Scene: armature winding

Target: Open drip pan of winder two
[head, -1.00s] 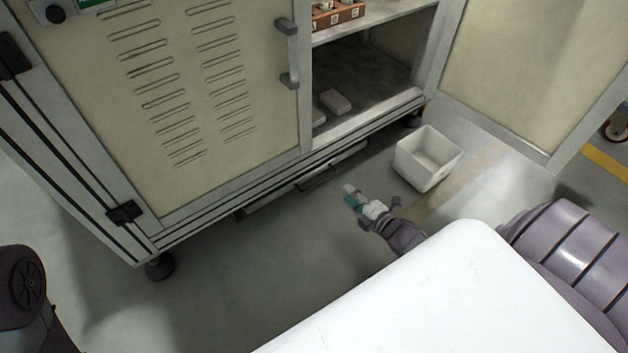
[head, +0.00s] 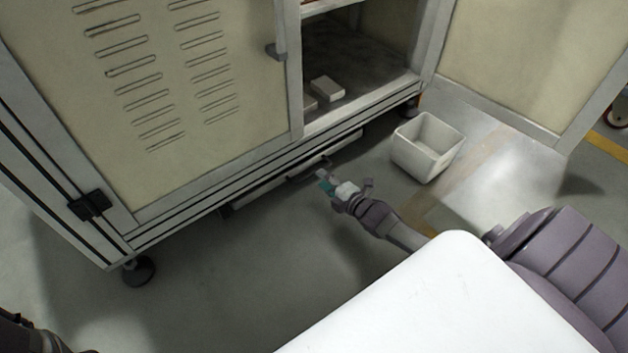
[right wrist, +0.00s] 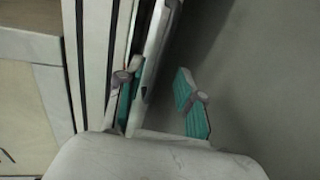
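The drip pan (head: 265,187) is a low, flat tray under the bottom edge of the winder cabinet (head: 190,100). Its dark bar handle (head: 308,170) shows on its front. My right gripper (head: 325,178) is close to the handle in the head view; whether it touches cannot be told. In the right wrist view my right gripper (right wrist: 160,97) is open, its teal pads wide apart. The pan's pale front edge (right wrist: 158,45) runs beside the left finger, and the other finger is over bare floor. My left gripper is out of view.
An open white bin (head: 427,147) stands on the floor right of my right gripper. The cabinet's right door (head: 530,60) stands open. A cabinet foot (head: 138,270) is at the front left corner. The floor before the pan is clear.

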